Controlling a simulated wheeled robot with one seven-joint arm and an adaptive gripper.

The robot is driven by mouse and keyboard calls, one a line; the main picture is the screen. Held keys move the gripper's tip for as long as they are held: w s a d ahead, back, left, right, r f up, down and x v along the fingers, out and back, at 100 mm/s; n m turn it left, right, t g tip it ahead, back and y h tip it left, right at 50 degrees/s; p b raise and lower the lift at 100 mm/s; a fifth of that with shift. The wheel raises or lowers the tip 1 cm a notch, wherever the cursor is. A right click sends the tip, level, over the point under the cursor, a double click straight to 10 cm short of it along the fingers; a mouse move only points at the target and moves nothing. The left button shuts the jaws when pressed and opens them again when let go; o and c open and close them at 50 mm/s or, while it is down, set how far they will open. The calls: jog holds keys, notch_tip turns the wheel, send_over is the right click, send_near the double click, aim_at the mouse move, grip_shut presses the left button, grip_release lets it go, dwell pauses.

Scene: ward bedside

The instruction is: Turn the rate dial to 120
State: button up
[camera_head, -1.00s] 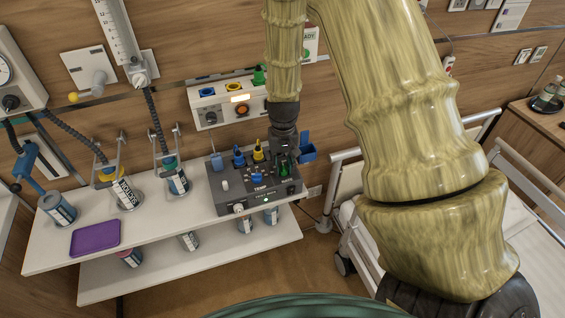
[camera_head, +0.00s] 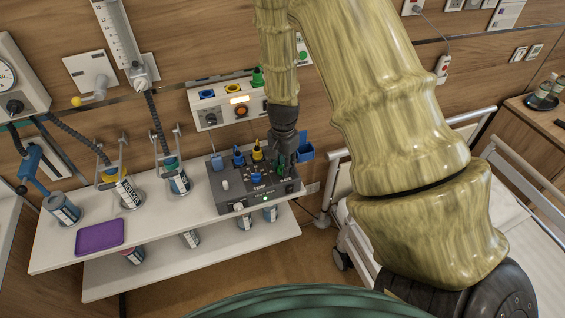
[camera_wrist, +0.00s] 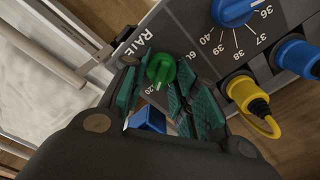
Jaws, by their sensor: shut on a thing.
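The rate dial is a green knob (camera_wrist: 161,70) on the dark grey control box (camera_head: 227,194), beside the printed word RATE. In the wrist view, my gripper (camera_wrist: 160,88) is shut on the dial, its ribbed green pads at either side. A white mark shows on the dial's lower edge, close to a partly covered number ending in 20. A 60 is readable to the right of the dial. In the head view, my gripper (camera_head: 282,162) reaches down onto the box's right part and mostly hides the dial.
A blue dial (camera_wrist: 233,8) with a 36 to 40 scale sits near the rate dial. Blue (camera_wrist: 297,56) and yellow (camera_wrist: 243,90) plugs stand on the box. A purple tray (camera_head: 99,236) lies at the shelf's left; a bed rail (camera_head: 335,190) is to the right.

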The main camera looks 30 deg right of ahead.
jog(key=shift+w+d+r+m, duration=0.1)
jog(key=shift+d+m, duration=0.05)
jog(key=shift+m, duration=0.45)
jog(key=o, duration=1)
jog(key=shift+c, duration=0.2)
notch_tip(320, 180, up, 12)
dwell(0.6)
